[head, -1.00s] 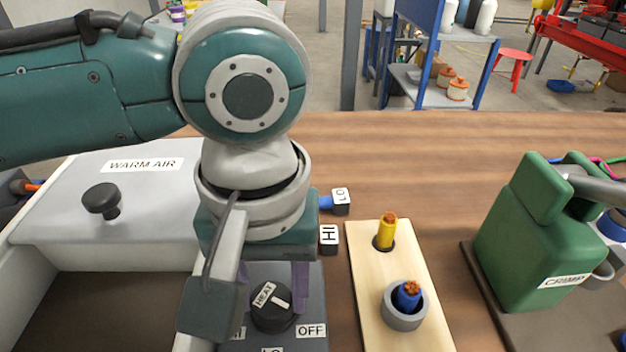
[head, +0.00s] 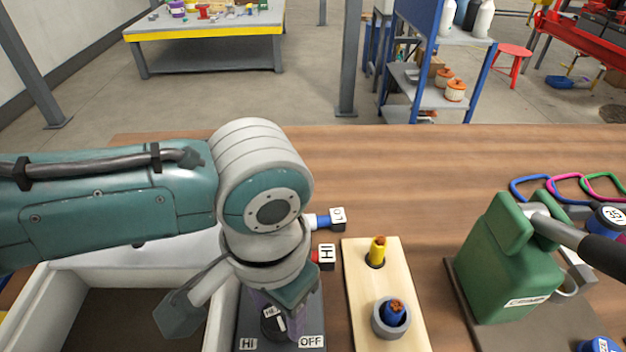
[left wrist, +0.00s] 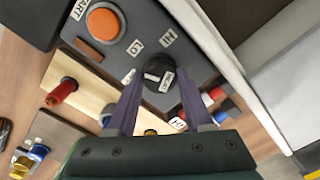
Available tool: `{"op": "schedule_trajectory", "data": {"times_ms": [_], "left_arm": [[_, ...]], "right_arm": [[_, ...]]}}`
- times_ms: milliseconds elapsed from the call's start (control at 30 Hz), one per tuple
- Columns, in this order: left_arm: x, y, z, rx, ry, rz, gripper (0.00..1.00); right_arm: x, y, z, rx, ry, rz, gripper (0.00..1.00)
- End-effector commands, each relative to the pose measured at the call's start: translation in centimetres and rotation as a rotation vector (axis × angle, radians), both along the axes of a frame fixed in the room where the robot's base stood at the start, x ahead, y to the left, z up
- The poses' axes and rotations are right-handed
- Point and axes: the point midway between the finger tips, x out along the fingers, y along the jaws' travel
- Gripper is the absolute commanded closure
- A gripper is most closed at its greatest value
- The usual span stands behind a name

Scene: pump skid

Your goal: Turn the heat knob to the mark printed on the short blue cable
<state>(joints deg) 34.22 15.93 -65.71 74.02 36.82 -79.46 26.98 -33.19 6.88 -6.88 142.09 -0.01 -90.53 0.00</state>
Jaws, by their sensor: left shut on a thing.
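The black heat knob (head: 272,322) is on the grey panel (head: 303,320); it also shows in the left wrist view (left wrist: 158,68). The panel has HI (head: 248,343) and OFF (head: 311,341) labels, and LO (left wrist: 137,43) in the left wrist view. My left gripper (left wrist: 159,88) points down at the knob, its purple fingers shut on it. The knob's white line appears on its OFF side; its exact angle is unclear. A short blue cable (head: 323,221) carries a tag (head: 338,215) reading LO. A red cable (head: 314,256) below carries a HI tag (head: 326,254). My right gripper is not visible.
A wooden block (head: 397,265) holds yellow (head: 377,250) and blue (head: 393,314) stubs, right of the panel. A green crimp machine (head: 505,260) stands farther right. An orange button (left wrist: 103,22) is on the panel. The table behind the block is bare.

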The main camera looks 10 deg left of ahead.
Motion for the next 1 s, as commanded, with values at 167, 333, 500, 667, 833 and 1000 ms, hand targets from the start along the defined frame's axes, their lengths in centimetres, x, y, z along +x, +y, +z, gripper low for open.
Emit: {"op": "schedule_trajectory", "data": {"times_ms": [167,333,500,667,833,1000], "left_arm": [[-0.1,0.0,0.2,0.0,0.002,-0.143,1.0],[0.0,0.0,0.1,-0.001,0.001,-0.254,1.0],[-0.1,0.0,0.1,-0.001,0.001,-0.33,1.0],[0.0,-0.1,0.0,-0.001,0.001,-0.372,1.0],[0.0,-0.1,0.0,-0.001,0.001,-0.388,1.0],[0.0,-0.1,0.0,-0.002,0.0,-0.39,1.0]], "right_arm": [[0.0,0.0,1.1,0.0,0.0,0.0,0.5],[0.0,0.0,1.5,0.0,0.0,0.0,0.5],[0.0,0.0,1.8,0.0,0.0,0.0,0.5],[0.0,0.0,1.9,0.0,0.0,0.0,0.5],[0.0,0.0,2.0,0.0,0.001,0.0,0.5],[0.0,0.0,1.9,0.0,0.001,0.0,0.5]]}}
